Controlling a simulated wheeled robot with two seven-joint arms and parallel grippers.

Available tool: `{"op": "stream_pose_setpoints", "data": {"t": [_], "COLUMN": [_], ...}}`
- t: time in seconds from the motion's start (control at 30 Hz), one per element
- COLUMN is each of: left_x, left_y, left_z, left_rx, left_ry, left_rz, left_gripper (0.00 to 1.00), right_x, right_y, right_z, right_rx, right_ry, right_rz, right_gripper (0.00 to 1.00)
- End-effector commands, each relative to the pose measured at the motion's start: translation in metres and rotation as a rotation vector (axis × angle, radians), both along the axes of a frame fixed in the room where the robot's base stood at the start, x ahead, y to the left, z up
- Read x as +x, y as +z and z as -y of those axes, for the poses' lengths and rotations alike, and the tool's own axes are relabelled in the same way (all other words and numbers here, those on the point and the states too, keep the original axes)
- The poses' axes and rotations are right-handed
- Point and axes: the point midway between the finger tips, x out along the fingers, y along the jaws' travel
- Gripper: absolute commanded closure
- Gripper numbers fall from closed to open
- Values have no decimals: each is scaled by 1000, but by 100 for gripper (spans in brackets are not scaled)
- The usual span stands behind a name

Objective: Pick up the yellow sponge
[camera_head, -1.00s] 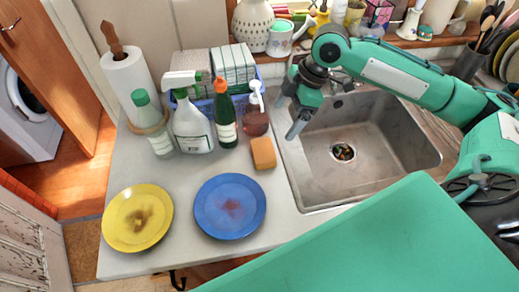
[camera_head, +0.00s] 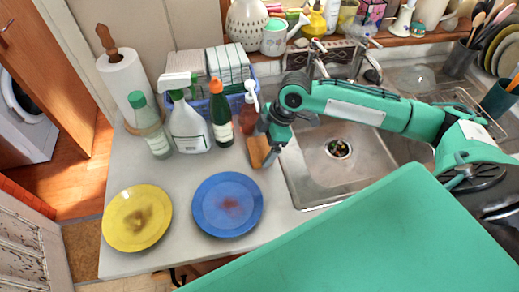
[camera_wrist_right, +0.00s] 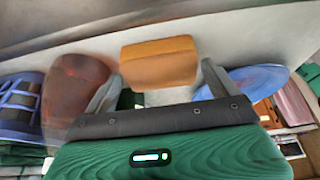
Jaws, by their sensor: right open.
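The yellow sponge (camera_head: 257,152) lies on the worktop, left of the sink and near the soap bottle; it looks orange-yellow. My right gripper (camera_head: 267,147) is at the sponge and hides part of it in the head view. In the right wrist view the sponge (camera_wrist_right: 159,62) shows ahead of and between the two spread fingers of my right gripper (camera_wrist_right: 158,82). The gripper is open and holds nothing. Whether a finger touches the sponge cannot be told. My left gripper is not in view.
A red-brown soap bottle (camera_head: 249,116) stands just behind the sponge. A green bottle (camera_head: 221,120), a spray bottle (camera_head: 188,128) and a clear bottle (camera_head: 151,130) stand further left. The blue plate (camera_head: 227,204) and yellow plate (camera_head: 137,217) lie in front. The sink (camera_head: 335,175) is right.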

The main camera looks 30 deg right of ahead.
Motion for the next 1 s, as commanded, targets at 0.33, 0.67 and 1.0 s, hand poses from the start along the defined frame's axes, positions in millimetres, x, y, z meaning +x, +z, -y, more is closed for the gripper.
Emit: {"op": "stream_pose_setpoints", "data": {"t": [0.33, 0.67, 1.0], "left_x": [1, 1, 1], "left_y": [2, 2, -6], "left_z": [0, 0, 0], "left_rx": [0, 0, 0], "left_ry": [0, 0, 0], "left_rz": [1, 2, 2], "left_gripper": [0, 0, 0], "right_x": [1, 1, -2], "right_y": [-12, -11, -6], "right_z": [-5, -5, -3], "right_rx": [0, 0, -1], "right_ry": [1, 1, 1], "right_rz": [0, 1, 3], "right_gripper": [9, 42, 42]}}
